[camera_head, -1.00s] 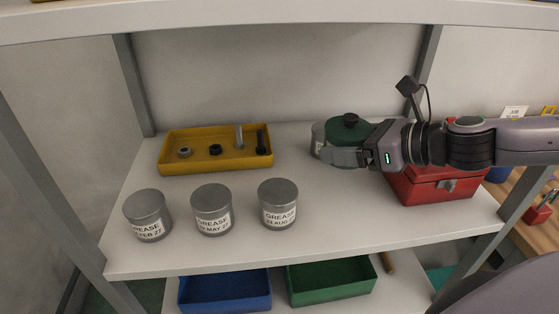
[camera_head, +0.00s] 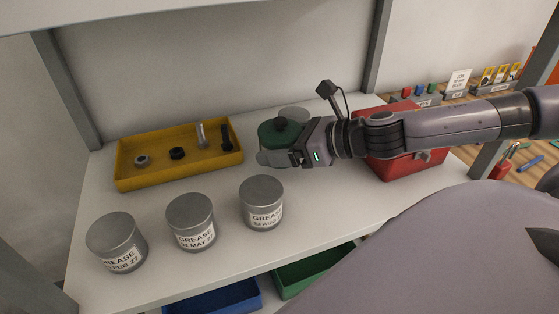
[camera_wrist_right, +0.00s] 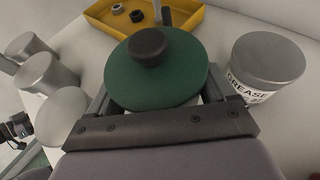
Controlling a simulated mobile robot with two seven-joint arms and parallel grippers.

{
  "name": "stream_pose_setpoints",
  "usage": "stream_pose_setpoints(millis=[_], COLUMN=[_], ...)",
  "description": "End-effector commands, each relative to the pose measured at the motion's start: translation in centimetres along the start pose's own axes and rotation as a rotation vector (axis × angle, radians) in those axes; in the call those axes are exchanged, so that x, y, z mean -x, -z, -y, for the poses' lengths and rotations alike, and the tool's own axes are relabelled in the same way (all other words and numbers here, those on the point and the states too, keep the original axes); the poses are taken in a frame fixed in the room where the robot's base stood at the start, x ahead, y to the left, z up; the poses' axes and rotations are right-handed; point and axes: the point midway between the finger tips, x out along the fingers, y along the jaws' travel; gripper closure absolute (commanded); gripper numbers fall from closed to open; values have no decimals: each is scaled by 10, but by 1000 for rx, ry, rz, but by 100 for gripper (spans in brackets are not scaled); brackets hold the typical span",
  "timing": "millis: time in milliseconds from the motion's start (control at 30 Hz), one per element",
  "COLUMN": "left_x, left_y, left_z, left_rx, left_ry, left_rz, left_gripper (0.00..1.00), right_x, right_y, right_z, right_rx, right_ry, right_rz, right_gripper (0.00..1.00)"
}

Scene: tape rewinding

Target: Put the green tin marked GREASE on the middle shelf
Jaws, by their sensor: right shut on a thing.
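The green tin (camera_head: 283,133) has a dark green lid with a black knob. In the wrist view its lid (camera_wrist_right: 170,85) sits between the two fingers. My right gripper (camera_head: 279,154) is shut on it, above the shelf board (camera_head: 330,205). The tin's label is hidden, and I cannot tell whether its base touches the board. Shelves show above and below this board.
Three grey GREASE tins (camera_head: 191,222) stand in a row at the front. Another grey tin (camera_head: 294,115) stands just behind the green one. A yellow tray (camera_head: 150,181) with hardware lies back left, a red box (camera_head: 405,165) right. The board's front middle is clear.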

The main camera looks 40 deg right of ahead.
Motion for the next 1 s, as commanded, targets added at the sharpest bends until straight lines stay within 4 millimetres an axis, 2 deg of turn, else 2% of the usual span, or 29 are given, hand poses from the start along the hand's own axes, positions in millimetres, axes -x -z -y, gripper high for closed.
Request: stream_pose_setpoints(millis=[167,333,733,767,800,1000], left_x=[-2,-4,-5,-5,-5,-5], left_y=[-2,-6,-7,-7,-6,-6], left_z=[0,0,0,0,0,0], left_rx=[0,0,1,1,1,1], left_ry=[0,-1,0,0,0,0], left_rz=[0,1,1,1,1,1], left_gripper=[57,57,57,57,57,57], right_x=[-5,-15,-17,-17,-16,-16], right_y=[12,35,40,40,40,40], right_z=[0,0,0,0,0,0], right_rx=[-2,-2,2,1,1,1], right_ry=[-1,-1,-1,-1,-1,-1], right_rz=[1,1,2,0,0,0], right_gripper=[55,55,55,7,0,0])
